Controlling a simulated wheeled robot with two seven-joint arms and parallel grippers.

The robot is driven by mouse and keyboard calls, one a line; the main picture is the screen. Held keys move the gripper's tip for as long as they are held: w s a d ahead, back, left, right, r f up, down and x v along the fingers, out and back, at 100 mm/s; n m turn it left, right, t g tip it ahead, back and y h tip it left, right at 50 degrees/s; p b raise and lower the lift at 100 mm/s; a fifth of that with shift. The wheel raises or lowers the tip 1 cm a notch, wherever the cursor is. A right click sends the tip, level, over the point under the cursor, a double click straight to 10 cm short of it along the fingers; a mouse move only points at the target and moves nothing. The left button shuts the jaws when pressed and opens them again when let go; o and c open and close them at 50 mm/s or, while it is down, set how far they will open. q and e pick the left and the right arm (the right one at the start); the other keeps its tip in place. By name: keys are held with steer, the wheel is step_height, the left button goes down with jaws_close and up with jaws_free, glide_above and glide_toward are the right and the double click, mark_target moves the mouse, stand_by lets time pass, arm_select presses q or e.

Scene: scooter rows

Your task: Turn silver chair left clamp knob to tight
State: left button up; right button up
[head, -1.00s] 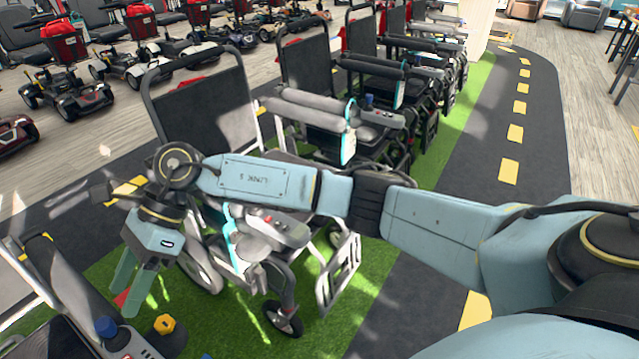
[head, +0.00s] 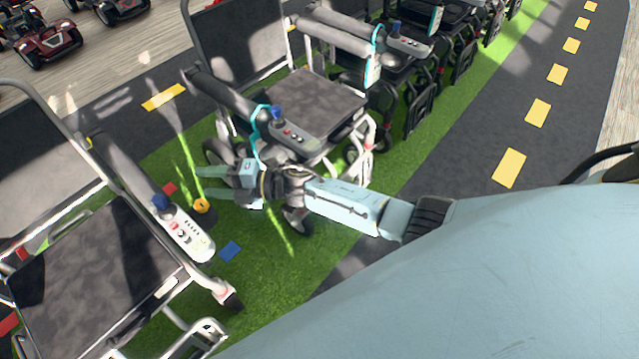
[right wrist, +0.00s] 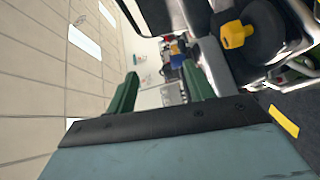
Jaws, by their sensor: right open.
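A silver-framed chair (head: 85,265) with a dark seat stands at the left of the head view. A yellow clamp knob (head: 201,205) sits on a dark round mount beside its armrest controller. The knob also shows large at the upper right of the right wrist view (right wrist: 235,34). My right gripper (head: 205,183) is open, with its green fingers pointing left, close to the knob in the head view. In the right wrist view the knob lies to the right of the fingers, not between them. The knob's tight or loose setting cannot be read. My left gripper is out of view.
A white controller (head: 186,232) with a blue joystick is on the chair's armrest. Another chair (head: 310,100) stands just behind my right forearm, with more in a row beyond. Green floor (head: 265,270) lies open between chairs. A dark lane with yellow dashes runs at right.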

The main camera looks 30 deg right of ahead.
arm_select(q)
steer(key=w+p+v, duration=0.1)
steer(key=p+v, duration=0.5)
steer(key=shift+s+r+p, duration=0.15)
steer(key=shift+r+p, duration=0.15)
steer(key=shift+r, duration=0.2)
arm_select(e)
steer(key=s+d+f+m+h, duration=0.5)
steer(key=s+d+f+m, duration=0.2)
steer(key=s+f+m, duration=0.1)
steer(key=s+d+f+m+g+h, duration=0.1)
steer(key=s+d+f+m+h, duration=0.5)
steer(key=f, duration=0.7)
steer(key=shift+s+d+f+m, duration=0.15)
steer(key=shift+s+d+m, duration=0.85)
steer(key=shift+s+m, duration=0.8)
steer(key=shift+s, duration=0.15)
